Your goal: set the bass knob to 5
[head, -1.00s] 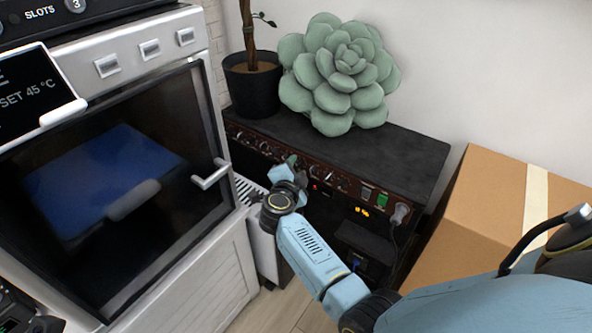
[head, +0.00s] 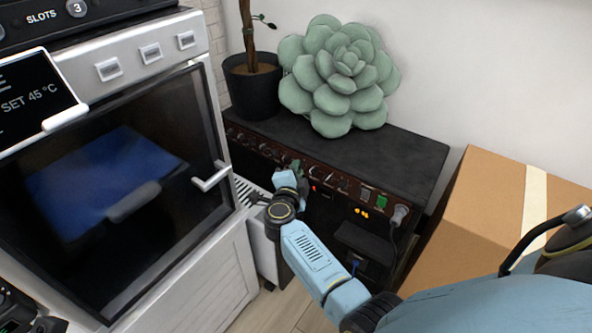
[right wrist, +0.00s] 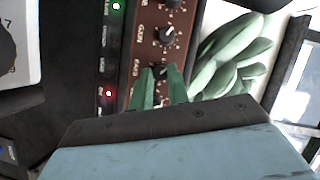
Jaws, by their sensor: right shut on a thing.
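The black amplifier (head: 398,152) stands against the wall, with a row of knobs along its dark red front strip. My right gripper (head: 296,166) is at this strip, left of the lit red light. In the right wrist view its green fingers (right wrist: 162,80) are shut on a dark knob (right wrist: 162,71), one finger on each side. The small print beside this knob seems to read BASS. Its pointer and scale are too small and too covered to read. Another knob (right wrist: 166,36) sits free beside it. My left gripper is not in view.
A large green succulent (head: 340,80) and a potted plant (head: 252,88) stand on the amplifier. A white oven-like machine (head: 150,185) with a protruding handle (head: 211,177) is close on the left. A cardboard box (head: 500,205) is on the right.

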